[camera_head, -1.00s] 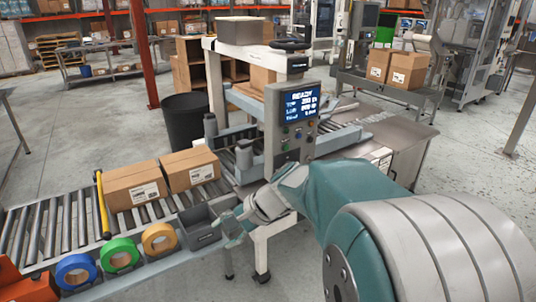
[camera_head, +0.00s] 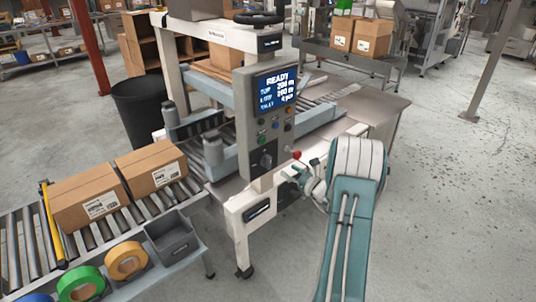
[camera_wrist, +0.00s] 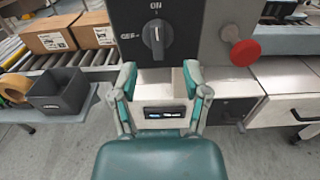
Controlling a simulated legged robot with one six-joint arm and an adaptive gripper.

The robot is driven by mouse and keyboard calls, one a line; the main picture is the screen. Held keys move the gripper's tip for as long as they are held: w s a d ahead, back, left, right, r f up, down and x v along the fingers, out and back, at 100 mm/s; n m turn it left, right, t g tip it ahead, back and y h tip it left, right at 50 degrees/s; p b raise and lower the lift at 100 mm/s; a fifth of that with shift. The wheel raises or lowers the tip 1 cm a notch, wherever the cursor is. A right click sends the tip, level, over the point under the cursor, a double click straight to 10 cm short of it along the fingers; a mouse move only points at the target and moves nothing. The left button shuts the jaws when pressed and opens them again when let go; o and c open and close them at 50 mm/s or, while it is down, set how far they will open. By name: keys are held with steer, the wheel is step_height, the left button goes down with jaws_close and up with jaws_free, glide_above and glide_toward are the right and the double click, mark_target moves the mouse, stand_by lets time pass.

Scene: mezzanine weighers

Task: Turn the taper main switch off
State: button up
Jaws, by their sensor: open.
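The taper main switch (camera_wrist: 156,38) is a grey rotary knob on a black plate, high in the wrist view. Its handle is upright, in line with the ON mark above it. In the head view the switch (camera_head: 266,161) sits low on the grey control panel (camera_head: 268,125), under a lit screen reading READY. My gripper (camera_wrist: 158,84) is open and empty, its two teal fingers spread below the switch in the picture and apart from it. In the head view my gripper (camera_head: 297,180) is beside the panel's lower right, small and partly hidden by my arm.
A red mushroom button (camera_wrist: 245,53) sticks out right of the switch. Cardboard boxes (camera_head: 152,165) rest on the roller conveyor (camera_head: 100,235) at left. A grey bin (camera_head: 172,237) and tape rolls (camera_head: 126,260) line its near edge. The floor at right is clear.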

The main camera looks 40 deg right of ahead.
mark_target(271, 159)
steer(key=w, duration=0.7)
steer(key=w+a, duration=0.1)
steer(key=w, duration=0.2)
steer(key=shift+w, duration=0.2)
steer(key=shift+w+a, duration=0.1)
steer(key=shift+r, duration=0.1)
steer(key=c, duration=0.8)
jaws_close()
steer(key=shift+a, duration=0.1)
